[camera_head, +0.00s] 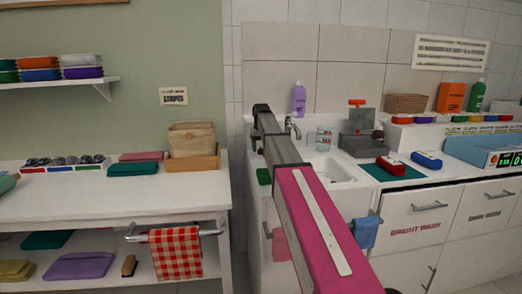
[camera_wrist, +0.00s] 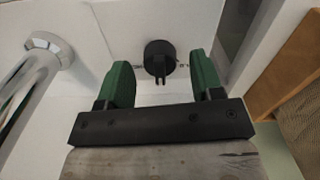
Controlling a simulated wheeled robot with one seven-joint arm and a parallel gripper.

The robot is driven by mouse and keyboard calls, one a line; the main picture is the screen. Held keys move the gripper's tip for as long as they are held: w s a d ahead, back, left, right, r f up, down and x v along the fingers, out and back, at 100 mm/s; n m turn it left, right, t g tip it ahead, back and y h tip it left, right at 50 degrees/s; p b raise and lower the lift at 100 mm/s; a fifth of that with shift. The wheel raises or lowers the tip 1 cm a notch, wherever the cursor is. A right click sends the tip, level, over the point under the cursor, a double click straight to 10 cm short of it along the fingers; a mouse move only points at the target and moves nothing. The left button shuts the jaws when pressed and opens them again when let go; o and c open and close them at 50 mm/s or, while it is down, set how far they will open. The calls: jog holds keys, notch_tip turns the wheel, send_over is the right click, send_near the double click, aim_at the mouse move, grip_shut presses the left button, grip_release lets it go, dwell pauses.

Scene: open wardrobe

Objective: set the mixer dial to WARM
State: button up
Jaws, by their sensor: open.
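The mixer dial (camera_wrist: 160,57) is a round black knob on a white surface in the wrist view. A small forked tab on it points toward the bottom of the picture. Small dark marks lie on both sides of it, too small to read. My gripper (camera_wrist: 161,72) has two green fingers, apart, one on either side of the dial with gaps between. I cannot tell whether the fingertips reach the dial's depth. In the head view my pink and grey arm reaches to the sink, and the dial and fingers are hidden there.
A chrome tap (camera_head: 292,127) stands over the sink (camera_head: 338,172); its pipe (camera_wrist: 28,80) is close left of my gripper. A purple bottle (camera_head: 299,98) and a jar (camera_head: 324,138) stand near. A wooden box edge (camera_wrist: 290,75) is at the right.

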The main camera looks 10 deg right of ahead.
notch_tip(320, 180, up, 10)
jog(key=shift+f, duration=0.2)
jog(key=shift+s, duration=0.1)
dwell(0.3)
